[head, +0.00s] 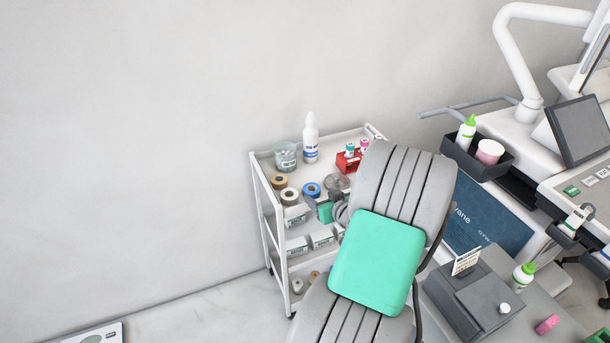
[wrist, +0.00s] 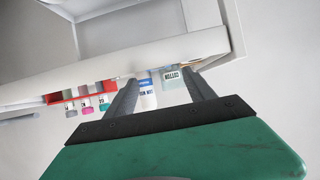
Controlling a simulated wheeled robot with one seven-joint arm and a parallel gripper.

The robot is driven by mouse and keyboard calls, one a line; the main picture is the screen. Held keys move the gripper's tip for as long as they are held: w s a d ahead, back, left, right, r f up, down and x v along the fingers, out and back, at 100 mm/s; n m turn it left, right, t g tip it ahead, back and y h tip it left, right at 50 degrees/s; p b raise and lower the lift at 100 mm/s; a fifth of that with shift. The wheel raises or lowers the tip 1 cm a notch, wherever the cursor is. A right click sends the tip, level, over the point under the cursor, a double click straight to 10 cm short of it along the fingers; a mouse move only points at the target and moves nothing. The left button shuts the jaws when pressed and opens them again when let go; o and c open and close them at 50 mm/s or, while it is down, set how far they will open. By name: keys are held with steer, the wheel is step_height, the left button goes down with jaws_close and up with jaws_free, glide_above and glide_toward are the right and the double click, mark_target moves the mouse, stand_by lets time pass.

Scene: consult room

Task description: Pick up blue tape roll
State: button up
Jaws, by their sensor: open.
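The blue tape roll (head: 311,189) lies flat on the top shelf of the white cart in the head view, near the front edge. My gripper (head: 322,198) is right beside it, at its lower right, with fingers apart. Whether they touch the roll cannot be told. In the wrist view my gripper (wrist: 160,86) shows two dark fingers spread, with nothing held between them. I cannot make out the blue roll in the wrist view.
A dark tray (head: 478,160) stands at right.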

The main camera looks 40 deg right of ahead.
mark_target(310, 187)
steer(key=x, duration=0.3)
steer(key=p+x, duration=0.1)
steer(key=x, duration=0.3)
steer(key=shift+w+d+f, duration=0.1)
steer(key=shift+w+d, duration=0.05)
steer(key=shift+d, duration=0.1)
steer(key=c, duration=1.1)
